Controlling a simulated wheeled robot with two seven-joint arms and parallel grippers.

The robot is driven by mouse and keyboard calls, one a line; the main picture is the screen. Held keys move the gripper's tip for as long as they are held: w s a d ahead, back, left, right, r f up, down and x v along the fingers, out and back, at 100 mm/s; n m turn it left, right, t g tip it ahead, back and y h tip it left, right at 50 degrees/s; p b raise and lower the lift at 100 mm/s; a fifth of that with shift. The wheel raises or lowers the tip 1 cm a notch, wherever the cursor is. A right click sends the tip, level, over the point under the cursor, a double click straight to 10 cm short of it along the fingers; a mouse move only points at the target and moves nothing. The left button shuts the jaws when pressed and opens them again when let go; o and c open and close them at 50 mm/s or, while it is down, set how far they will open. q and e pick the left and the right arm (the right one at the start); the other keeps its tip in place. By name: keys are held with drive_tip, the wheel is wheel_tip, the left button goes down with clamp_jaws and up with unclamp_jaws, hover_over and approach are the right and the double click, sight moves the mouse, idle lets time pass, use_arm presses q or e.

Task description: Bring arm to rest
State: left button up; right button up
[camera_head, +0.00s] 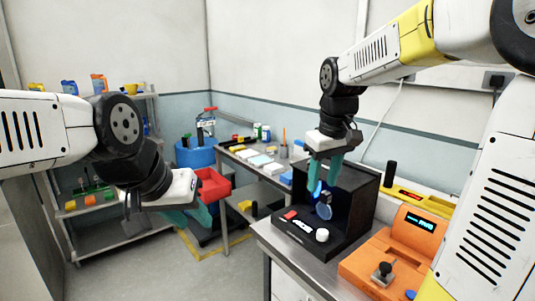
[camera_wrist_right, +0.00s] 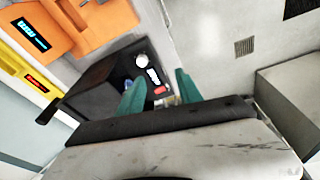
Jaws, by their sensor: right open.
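My right arm comes in from the right, and its gripper (camera_head: 325,172) points down with teal fingers in front of an open black box (camera_head: 362,205). In the right wrist view the fingers of this gripper (camera_wrist_right: 160,92) stand apart with nothing held between them. My left gripper (camera_head: 190,215) hangs at the left over the floor, near a red bin (camera_head: 213,186). Its teal fingers are partly hidden behind its own pale body, so its opening is unclear.
The black box's base carries a white round knob (camera_head: 322,235) and a blue-lit round part (camera_head: 324,211). An orange device (camera_head: 392,258) with a display stands to its right on the grey bench. A side table (camera_head: 265,165) and shelves (camera_head: 90,205) stand behind.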

drive_tip(key=s+m+t+y, duration=0.1)
drive_tip(key=s+m+t, duration=0.2)
drive_tip(key=s, duration=1.2)
drive_tip(key=shift+d+f+m+t+y, duration=0.3)
drive_tip(key=shift+d+m+t, duration=0.1)
drive_tip(key=shift+m, duration=0.4)
drive_tip(key=shift+c, duration=0.2)
idle(0.3)
